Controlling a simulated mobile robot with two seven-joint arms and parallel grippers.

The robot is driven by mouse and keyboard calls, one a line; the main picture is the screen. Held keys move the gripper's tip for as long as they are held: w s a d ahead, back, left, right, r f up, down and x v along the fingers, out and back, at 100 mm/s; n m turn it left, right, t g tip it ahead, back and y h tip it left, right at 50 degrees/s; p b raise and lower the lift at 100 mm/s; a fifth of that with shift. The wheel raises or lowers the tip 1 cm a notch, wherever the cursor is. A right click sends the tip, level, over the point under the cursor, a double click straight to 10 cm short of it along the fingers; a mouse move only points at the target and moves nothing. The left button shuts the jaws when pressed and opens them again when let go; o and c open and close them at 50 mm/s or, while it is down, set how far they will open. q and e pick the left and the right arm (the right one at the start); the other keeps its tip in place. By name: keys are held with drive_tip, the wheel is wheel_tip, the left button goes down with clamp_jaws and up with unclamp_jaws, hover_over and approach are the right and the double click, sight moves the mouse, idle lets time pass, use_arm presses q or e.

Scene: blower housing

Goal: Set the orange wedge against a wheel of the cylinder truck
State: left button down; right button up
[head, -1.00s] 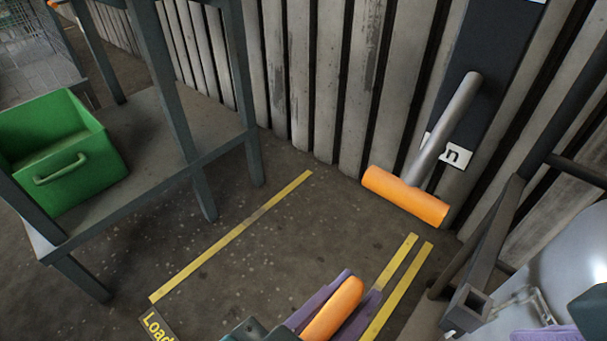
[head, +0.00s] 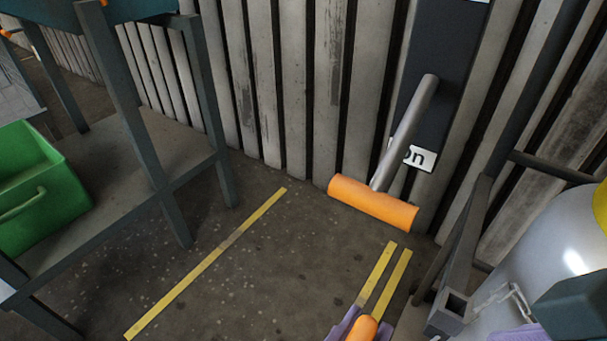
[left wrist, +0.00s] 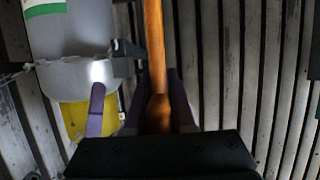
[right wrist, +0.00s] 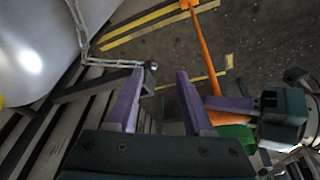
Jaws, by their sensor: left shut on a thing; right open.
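My left gripper (head: 365,326) is at the bottom of the head view, its purple fingers shut on an orange handle (head: 362,328). In the left wrist view the handle (left wrist: 156,55) runs away as a long bar. In the right wrist view it (right wrist: 207,60) leads to an orange block (right wrist: 189,4), cut by the frame edge, near the yellow floor lines. The block's contact with the floor is unclear. The cylinder truck (head: 455,305) has a dark tube frame and a grey cylinder (head: 545,255) at the right; I see no wheel clearly. My right gripper (right wrist: 160,72) is open and empty.
An orange roller-like bar (head: 372,203) with a grey pole stands by the slatted wall (head: 290,90). Yellow lines (head: 220,248) mark bare floor. A shelf frame (head: 150,175) with a green bin (head: 40,190) stands left. A chain (right wrist: 83,35) hangs at the cylinder.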

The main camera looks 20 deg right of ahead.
use_arm(q)
drive_tip(key=shift+s+d, duration=0.1)
drive_tip(key=shift+d, duration=0.05)
drive_tip(key=c, duration=0.7)
unclamp_jaws()
